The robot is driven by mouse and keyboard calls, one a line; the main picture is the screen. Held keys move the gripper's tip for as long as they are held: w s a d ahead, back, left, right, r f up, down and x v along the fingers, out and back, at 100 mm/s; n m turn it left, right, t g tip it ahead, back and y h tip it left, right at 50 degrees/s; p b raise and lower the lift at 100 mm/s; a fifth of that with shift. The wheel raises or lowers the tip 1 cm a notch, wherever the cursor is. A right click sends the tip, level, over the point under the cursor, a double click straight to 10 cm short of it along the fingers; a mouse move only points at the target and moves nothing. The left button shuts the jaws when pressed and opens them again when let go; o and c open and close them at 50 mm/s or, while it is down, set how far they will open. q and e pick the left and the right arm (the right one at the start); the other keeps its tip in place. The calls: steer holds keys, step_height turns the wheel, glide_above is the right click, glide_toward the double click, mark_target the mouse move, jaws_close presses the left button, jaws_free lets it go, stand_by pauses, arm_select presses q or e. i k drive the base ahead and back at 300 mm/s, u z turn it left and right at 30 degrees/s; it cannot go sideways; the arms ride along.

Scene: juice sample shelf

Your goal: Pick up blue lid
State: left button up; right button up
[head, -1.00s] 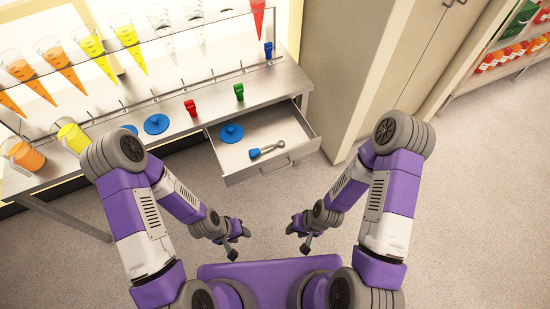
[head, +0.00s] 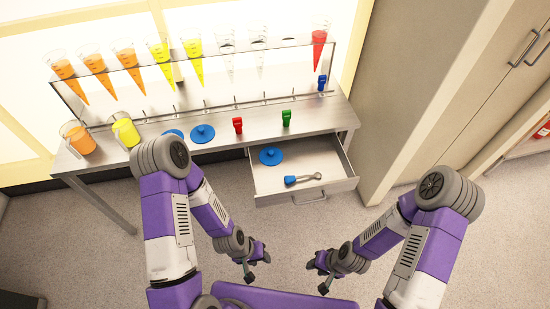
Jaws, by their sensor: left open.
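Several round blue items with knobs are in view. One blue lid (head: 202,133) lies on the metal table (head: 330,112). A second blue lid (head: 172,134) lies left of it, partly hidden by my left arm. A third blue lid (head: 271,156) lies in the open drawer (head: 270,192). My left gripper (head: 256,266) is open and empty over the floor, in front of the table and below the drawer in the picture. My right gripper (head: 321,276) looks open and empty, to the right of it, also away from the lids.
The drawer juts out and also holds a blue-handled utensil (head: 303,179). Red (head: 238,125) and green (head: 286,118) clip-like items stand on the table. An orange jug (head: 78,137) and a yellow jug (head: 126,130) stand left. A cabinet (head: 430,100) stands right; floor ahead is clear.

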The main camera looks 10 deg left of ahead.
mark_target(270, 156)
steer(key=u, duration=2.7)
steer(key=i, duration=1.65)
steer(key=z, duration=3.35)
steer(key=i, duration=0.5)
steer(key=u, duration=0.05)
